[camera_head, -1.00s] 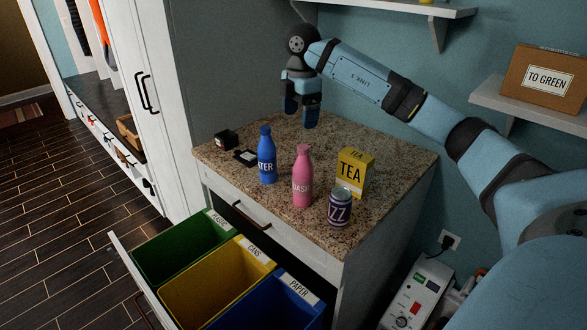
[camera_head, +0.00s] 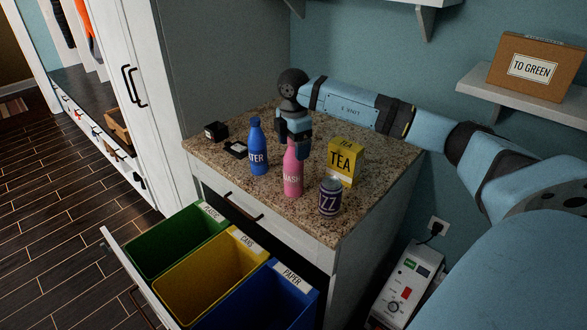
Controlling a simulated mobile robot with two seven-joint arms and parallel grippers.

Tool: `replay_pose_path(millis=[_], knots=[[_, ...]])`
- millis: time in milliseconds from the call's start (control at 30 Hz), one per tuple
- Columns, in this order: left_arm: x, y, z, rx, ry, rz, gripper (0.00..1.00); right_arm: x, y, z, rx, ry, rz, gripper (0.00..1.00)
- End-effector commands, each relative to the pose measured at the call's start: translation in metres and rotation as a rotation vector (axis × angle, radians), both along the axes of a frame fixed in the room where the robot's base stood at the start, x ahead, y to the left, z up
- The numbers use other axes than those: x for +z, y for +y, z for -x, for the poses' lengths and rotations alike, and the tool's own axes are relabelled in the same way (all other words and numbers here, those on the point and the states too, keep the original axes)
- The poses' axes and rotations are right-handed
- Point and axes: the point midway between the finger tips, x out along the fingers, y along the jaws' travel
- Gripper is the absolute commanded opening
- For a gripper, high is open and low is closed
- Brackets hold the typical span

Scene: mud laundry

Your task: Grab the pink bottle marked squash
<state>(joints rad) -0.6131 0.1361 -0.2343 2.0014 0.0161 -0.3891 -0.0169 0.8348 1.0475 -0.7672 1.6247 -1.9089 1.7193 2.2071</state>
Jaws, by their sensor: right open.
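The pink bottle (camera_head: 292,178) stands upright on the speckled countertop (camera_head: 225,178), its label partly readable as "...ASH". My right gripper (camera_head: 294,146) points down over the bottle's top, with its jaws open. My left gripper is not in view.
A blue bottle (camera_head: 257,148) stands just left of the pink one. A yellow tea box (camera_head: 345,162) and a purple can (camera_head: 330,195) stand to the right. Small black items (camera_head: 216,131) lie at the left. An open drawer holds green, yellow (camera_head: 172,300) and blue bins in front.

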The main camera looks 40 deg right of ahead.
Motion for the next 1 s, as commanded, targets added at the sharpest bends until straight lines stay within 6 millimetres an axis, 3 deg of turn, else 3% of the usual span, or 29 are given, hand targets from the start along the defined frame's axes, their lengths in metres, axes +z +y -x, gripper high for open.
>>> replay_pose_path(millis=[333, 600, 1000], knots=[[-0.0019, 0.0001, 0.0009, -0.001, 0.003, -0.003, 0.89, -0.01, 0.0, 0.0, 0.001, 0.0, 0.0, 0.83], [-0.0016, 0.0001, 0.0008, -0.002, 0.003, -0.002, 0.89, -0.0098, 0.0001, 0.0, 0.001, 0.0, 0.0, 0.21], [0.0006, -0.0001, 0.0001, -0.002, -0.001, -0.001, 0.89, -0.0064, 0.0001, -0.0001, 0.001, -0.001, 0.0, 0.19]])
